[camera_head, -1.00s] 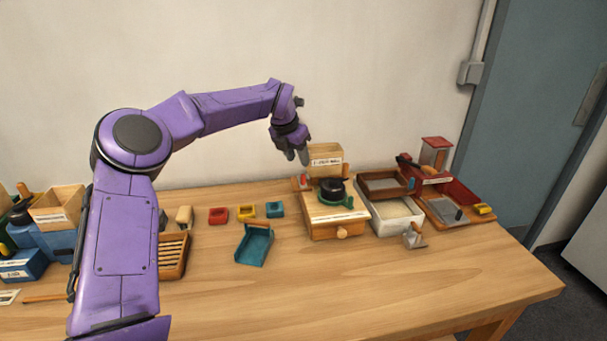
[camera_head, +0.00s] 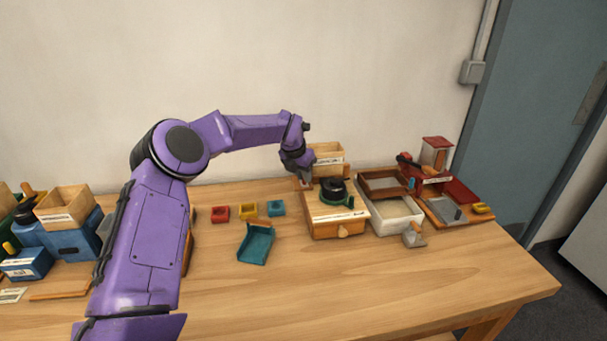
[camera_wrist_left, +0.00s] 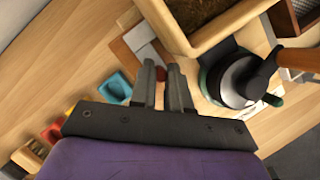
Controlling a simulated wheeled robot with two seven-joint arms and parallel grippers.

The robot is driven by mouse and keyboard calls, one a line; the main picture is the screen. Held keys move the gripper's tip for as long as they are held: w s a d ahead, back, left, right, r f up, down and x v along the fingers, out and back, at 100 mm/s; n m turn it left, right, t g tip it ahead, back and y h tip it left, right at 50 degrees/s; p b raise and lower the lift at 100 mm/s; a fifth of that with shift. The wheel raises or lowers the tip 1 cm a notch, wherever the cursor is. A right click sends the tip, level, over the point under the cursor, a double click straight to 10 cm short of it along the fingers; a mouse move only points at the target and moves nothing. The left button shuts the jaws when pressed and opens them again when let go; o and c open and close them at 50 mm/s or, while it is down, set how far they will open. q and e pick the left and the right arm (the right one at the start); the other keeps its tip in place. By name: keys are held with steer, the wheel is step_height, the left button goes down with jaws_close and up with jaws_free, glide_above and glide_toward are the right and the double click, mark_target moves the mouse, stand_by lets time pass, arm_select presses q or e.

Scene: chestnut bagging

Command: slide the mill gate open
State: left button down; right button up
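The mill (camera_head: 335,222) is a wooden box with a round knob in front and a dark round part with a green ring on top. It stands right of the table's middle. In the left wrist view a grey metal gate plate (camera_wrist_left: 148,54) with a small red knob (camera_wrist_left: 161,74) lies beside a wooden bin. My left gripper (camera_head: 301,176) points down at the mill's back left corner. In the wrist view its two fingers (camera_wrist_left: 162,70) stand apart on either side of the red knob; firm contact does not show. The gripper mostly hides the knob in the head view. My right gripper is not in view.
A wooden bin (camera_head: 328,153) stands close behind the mill. A white tray (camera_head: 397,223) and a red machine (camera_head: 437,158) stand to the right. A teal scoop (camera_head: 255,245) and small coloured blocks (camera_head: 248,211) lie to the left. The front of the table is clear.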

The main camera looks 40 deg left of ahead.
arm_select(q)
steer(key=shift+s+a+b, duration=0.3)
steer(key=shift+s+a, duration=0.65)
steer(key=shift+s, duration=0.1)
steer(key=c, duration=1.3)
jaws_free()
steer(key=shift+c, duration=0.2)
steer(key=shift+o, duration=1.2)
steer(key=shift+s+a, duration=0.1)
steer(key=shift+s, duration=0.1)
steer(key=shift+r, duration=0.1)
steer(key=b+v, duration=0.2)
steer(key=v, duration=0.8)
steer(key=shift+r, duration=0.15)
